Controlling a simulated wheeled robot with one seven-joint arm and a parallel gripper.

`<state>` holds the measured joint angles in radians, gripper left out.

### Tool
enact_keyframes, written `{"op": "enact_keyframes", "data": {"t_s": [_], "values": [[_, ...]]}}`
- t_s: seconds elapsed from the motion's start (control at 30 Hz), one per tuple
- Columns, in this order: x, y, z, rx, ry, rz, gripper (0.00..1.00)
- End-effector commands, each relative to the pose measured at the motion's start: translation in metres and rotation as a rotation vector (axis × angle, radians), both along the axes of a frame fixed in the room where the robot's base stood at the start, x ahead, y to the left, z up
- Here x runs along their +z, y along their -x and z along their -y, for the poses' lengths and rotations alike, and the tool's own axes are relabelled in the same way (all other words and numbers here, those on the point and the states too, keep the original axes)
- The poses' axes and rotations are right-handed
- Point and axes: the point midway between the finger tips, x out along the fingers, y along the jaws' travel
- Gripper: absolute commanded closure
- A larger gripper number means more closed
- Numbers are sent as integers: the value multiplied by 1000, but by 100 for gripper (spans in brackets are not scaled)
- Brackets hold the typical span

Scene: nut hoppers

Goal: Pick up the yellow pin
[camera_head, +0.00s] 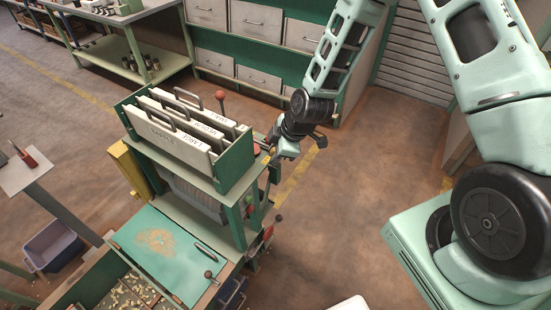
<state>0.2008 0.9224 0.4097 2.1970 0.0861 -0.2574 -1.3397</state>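My gripper (271,154) is at the right side of a green hopper stand (238,180), at the height of its upper shelf. A tiny yellow spot (267,150), possibly the yellow pin, shows at the fingertips by the shelf's right edge. It is too small to tell its shape, or whether the fingers touch it. The fingers are small and partly hidden by the gripper body, so I cannot tell if they are open or shut.
White labelled panels with handles (180,132) fill the stand's top box. A red-knobbed lever (220,95) rises behind it. A green sloped lid (160,250) and a bin of nuts (115,298) are in front. Drawers (255,20) stand behind. The floor (340,210) on the right is clear.

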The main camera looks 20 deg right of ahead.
Motion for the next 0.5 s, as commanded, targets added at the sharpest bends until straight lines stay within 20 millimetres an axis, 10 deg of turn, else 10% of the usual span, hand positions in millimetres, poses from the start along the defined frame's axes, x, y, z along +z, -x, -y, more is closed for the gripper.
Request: {"op": "enact_keyframes", "data": {"t_s": [0.5], "values": [[5,0,0,1,-1,1,96]]}}
